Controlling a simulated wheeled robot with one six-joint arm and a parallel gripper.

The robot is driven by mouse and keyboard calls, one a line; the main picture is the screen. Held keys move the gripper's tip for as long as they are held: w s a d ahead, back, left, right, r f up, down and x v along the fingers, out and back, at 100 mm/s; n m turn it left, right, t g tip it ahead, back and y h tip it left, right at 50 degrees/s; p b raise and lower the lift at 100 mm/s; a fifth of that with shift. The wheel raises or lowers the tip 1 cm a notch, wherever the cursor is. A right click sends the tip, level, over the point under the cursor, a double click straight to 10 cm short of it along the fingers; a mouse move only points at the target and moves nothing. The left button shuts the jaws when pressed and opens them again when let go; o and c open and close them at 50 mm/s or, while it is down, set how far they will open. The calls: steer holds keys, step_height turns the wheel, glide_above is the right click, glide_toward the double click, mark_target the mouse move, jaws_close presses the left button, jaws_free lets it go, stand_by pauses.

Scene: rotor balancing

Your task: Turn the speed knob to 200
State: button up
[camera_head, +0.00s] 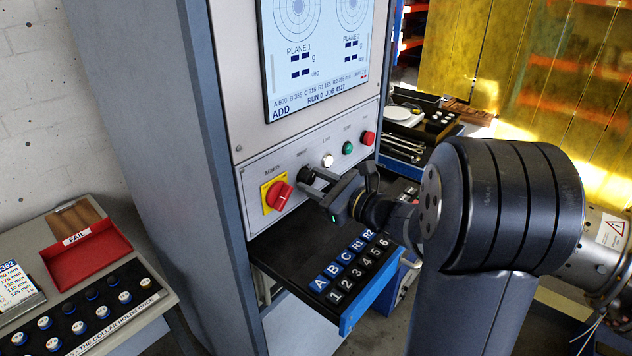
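A small black knob (304,175) sits on the grey control panel, between the red-and-yellow main switch and a white button. I take it for the speed knob; its label is too small to read, and my fingertips partly hide it. My gripper (307,179) reaches in from the right with its two fingers apart. The fingertips are at the panel, close around the knob. I cannot tell whether they touch it. The knob's pointer and scale cannot be made out. The screen (318,50) above shows "RUN 0" and "ADD".
The red-and-yellow main switch (277,195) is close to the left of my fingers. White (327,160), green (347,148) and red (368,138) buttons sit to the right. A red tray (88,262) stands at left.

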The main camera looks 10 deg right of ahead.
steer(key=shift+o, duration=1.4)
steer(key=b+v, duration=0.2)
steer(key=v, duration=0.9)
steer(key=shift+w+a, duration=0.1)
steer(key=p+x, duration=0.2)
steer(key=x, duration=0.9)
